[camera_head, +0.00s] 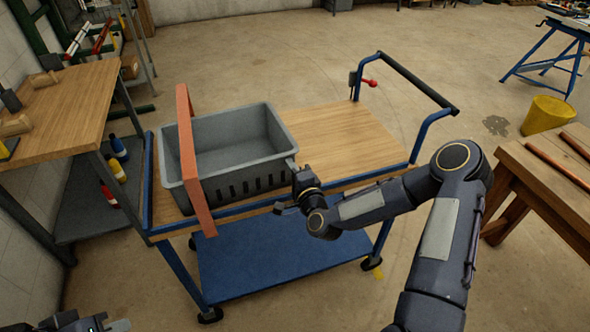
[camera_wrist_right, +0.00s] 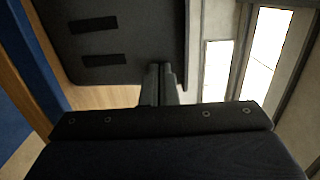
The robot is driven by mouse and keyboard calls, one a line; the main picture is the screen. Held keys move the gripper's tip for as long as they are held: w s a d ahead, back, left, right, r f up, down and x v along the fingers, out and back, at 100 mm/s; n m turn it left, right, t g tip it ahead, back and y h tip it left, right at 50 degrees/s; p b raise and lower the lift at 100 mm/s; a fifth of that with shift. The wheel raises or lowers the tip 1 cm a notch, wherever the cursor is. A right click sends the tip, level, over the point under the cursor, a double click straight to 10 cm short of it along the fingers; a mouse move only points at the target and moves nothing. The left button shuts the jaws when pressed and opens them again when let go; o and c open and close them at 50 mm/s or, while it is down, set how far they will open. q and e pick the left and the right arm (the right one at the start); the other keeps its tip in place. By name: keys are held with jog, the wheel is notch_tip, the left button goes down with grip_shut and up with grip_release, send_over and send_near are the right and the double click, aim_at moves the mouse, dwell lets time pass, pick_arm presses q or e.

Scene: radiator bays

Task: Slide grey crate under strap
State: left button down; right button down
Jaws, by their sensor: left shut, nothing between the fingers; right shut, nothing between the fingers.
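The grey crate (camera_head: 245,181) sits on the wooden deck of a blue trolley. The orange strap (camera_head: 190,160) crosses over the crate near its left end, and a short part of the crate shows left of the strap. My right gripper (camera_head: 294,168) is shut and empty at the crate's right end, by its near corner. In the right wrist view its closed fingers (camera_wrist_right: 160,82) are beside the slotted crate wall (camera_wrist_right: 125,15); I cannot tell if they touch it. My left gripper (camera_head: 88,322) is at the bottom left edge, partly cut off, shut and away from the crate.
The trolley deck (camera_head: 345,140) is bare right of the crate, up to the push handle (camera_head: 415,82) and a red knob (camera_head: 370,82). A workbench (camera_head: 65,105) stands close at the left. A wooden table (camera_head: 545,180) and a yellow bucket (camera_head: 547,115) are at the right.

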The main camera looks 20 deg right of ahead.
aim_at(267, 167)
jog(key=w+a+b, duration=0.1)
jog(key=a, duration=0.1)
jog(key=w+a+b, duration=0.3)
jog(key=w+a, duration=0.1)
jog(key=shift+a+f+b, duration=0.2)
jog(key=shift+a+b, duration=0.1)
jog(key=shift+w+a+r, duration=0.25)
jog(key=shift+w+a, duration=0.1)
